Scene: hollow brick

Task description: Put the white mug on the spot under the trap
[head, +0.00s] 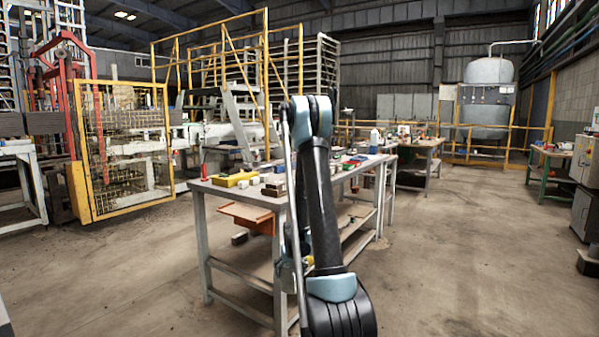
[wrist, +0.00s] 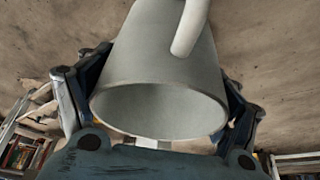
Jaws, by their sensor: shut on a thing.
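The white mug (wrist: 165,60) fills the middle of the wrist view, its open rim facing the camera and its handle (wrist: 190,25) toward the top. My gripper (wrist: 160,85) is shut on it, with one dark finger on each side of the mug. The inside of the mug looks empty as far as it shows. In the head view my arm stands in front of the workbench and hides its middle; I cannot make out the mug there. I cannot identify the trap or the spot under it in either view.
The workbench (head: 262,192) holds a yellow box (head: 234,180) and several small items. Another bench (head: 425,146) stands behind it. A yellow mesh gate (head: 125,150) is at left. Bare concrete floor (head: 470,250) lies open at right. Brown floor shows behind the mug in the wrist view.

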